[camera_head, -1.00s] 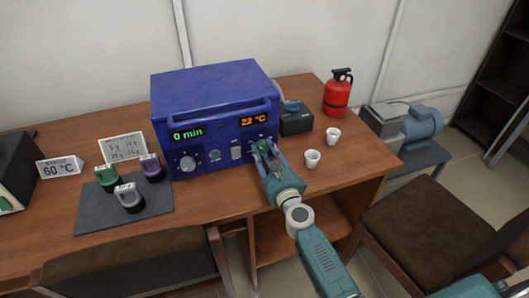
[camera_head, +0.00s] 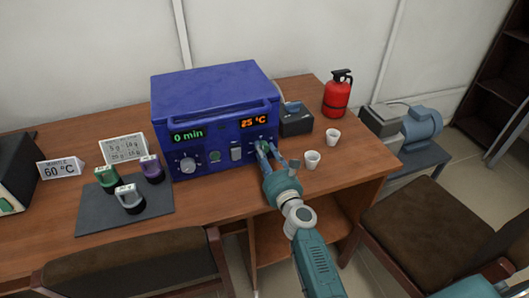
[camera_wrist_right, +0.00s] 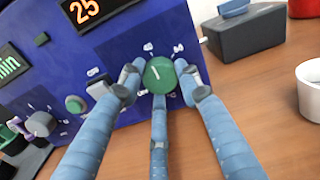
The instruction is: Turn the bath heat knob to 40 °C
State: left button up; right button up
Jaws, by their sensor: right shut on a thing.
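The blue box-shaped device (camera_head: 212,100) stands on the wooden table. Its orange display (camera_head: 254,121) reads 25 °C, and its green display (camera_head: 188,135) reads 0 min. In the right wrist view, the heat knob (camera_wrist_right: 159,75) is a round green knob with a white pointer line on the front panel. My right gripper (camera_head: 264,149) is at the panel's right end, below the orange display; in the right wrist view its fingers (camera_wrist_right: 159,82) are shut around the knob. The fingers hide much of the knob in the head view. My left gripper is not in view.
A grey knob (camera_head: 187,164), a green button (camera_head: 214,156) and a switch (camera_head: 236,153) sit left on the panel. A sign (camera_head: 59,169) reads 60 °C. Several coloured weights stand on a grey mat (camera_head: 160,212).

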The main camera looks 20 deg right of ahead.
dwell(0.5)
jog(key=o, duration=1.2)
jog(key=s, duration=1.2)
jog(key=shift+d, duration=0.2)
